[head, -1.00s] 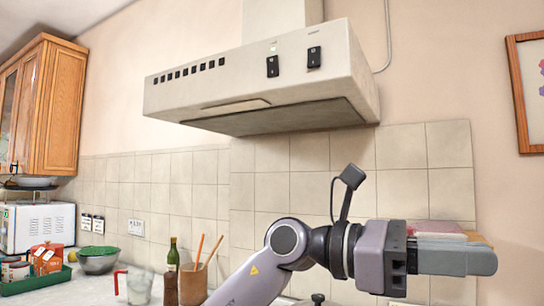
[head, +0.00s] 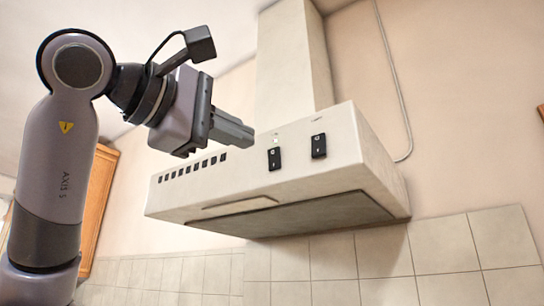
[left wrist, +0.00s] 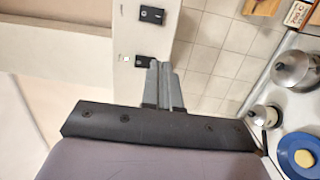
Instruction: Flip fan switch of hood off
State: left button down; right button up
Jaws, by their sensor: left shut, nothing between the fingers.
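The range hood (head: 290,180) is cream, with two black rocker switches on its front panel. The left switch (head: 274,158) has a small light above it; the right switch (head: 319,146) sits beside it. The labels are too small to tell which is the fan's. My left gripper (head: 250,135) is shut and empty, in front of the panel, its tips just up and left of the left switch. In the left wrist view the tips (left wrist: 158,64) appear at the edge of the nearer switch (left wrist: 143,61); contact cannot be told. The other switch (left wrist: 152,15) is clear. My right gripper is not in view.
A row of small dark vents (head: 190,169) runs along the hood's left front. A wooden cabinet (head: 99,205) is behind my arm. In the left wrist view, metal pots (left wrist: 292,69) and a blue-rimmed plate (left wrist: 303,155) are at the right below.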

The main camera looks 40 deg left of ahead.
aim_at(272, 153)
pick_arm(q)
jog(key=s+a+y, duration=0.1)
jog(key=s+a+r+n+y, duration=0.1)
jog(key=s+a+r, duration=0.1)
jog(key=shift+s+a+n+t+y, duration=0.25)
jog(key=shift+n+t+y, duration=0.05)
jog(key=shift+n+y, duration=0.1)
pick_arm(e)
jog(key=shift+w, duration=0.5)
pick_arm(q)
jog(key=w+p, duration=0.1)
jog(key=w, duration=0.3)
jog(key=w+a+r+p, duration=0.1)
jog(key=w, duration=0.4)
jog(key=w+p, duration=0.1)
jog(key=w, duration=0.4)
jog(key=shift+a+r, duration=0.25)
jog(key=shift+r, duration=0.05)
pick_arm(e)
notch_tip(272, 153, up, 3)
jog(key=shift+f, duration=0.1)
pick_arm(q)
jog(key=shift+s, duration=0.1)
